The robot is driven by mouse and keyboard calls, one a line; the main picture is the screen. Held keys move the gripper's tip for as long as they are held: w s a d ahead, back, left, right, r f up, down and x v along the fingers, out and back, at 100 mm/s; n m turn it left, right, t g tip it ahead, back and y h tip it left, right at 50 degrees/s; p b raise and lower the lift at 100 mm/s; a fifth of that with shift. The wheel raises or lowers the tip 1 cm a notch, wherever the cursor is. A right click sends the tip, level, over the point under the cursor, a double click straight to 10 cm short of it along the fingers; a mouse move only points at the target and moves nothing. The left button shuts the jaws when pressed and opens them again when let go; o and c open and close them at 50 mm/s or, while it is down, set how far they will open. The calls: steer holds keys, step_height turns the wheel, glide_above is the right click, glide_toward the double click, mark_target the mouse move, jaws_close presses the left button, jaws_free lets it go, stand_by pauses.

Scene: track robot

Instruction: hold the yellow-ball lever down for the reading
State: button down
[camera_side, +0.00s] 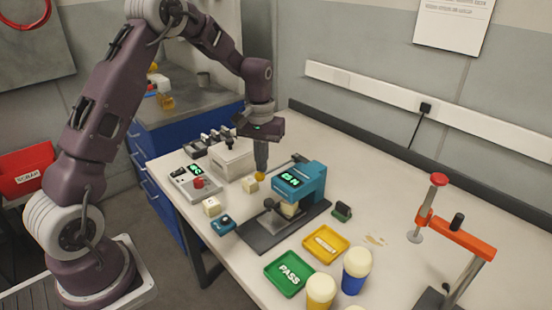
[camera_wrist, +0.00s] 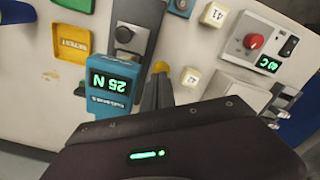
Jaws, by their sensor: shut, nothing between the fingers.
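The yellow-ball lever's ball (camera_side: 260,177) sits beside the teal press (camera_side: 312,181). In the wrist view the ball (camera_wrist: 160,67) shows just beyond my fingertips. My gripper (camera_side: 261,168) is shut and empty, pointing down, with its tips right at the ball. They look to be touching it, but I cannot be sure. The press's green display (camera_wrist: 112,82) reads about 25 N in the wrist view. Most of the lever arm is hidden by my fingers and the press.
A green PASS tray (camera_side: 288,287) and a yellow tray (camera_side: 310,255) lie in front. A grey control box (camera_side: 181,186) with a red knob and pale numbered blocks (camera_side: 211,206) stand left. A red-orange clamp stand (camera_side: 478,243) is at right.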

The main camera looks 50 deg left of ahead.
step_height(320, 180, up, 9)
stand_by(0.7)
stand_by(0.3)
steer(key=s+d+r+m+t, duration=0.2)
steer(key=s+d+r, duration=0.35)
steer(key=s, duration=0.25)
steer(key=s+d+r+m+t, duration=0.1)
steer(key=s+d+r, duration=0.3)
steer(key=s+r, duration=0.25)
steer(key=s+d+f+m+t, duration=0.1)
steer(key=s+d, duration=0.1)
steer(key=s, duration=0.5)
steer(key=s+d+f+m+t, duration=0.1)
steer(key=s+f+m, duration=0.1)
steer(key=s, duration=0.4)
steer(key=shift+s+d+f+t, duration=0.3)
steer(key=shift+s+d, duration=0.05)
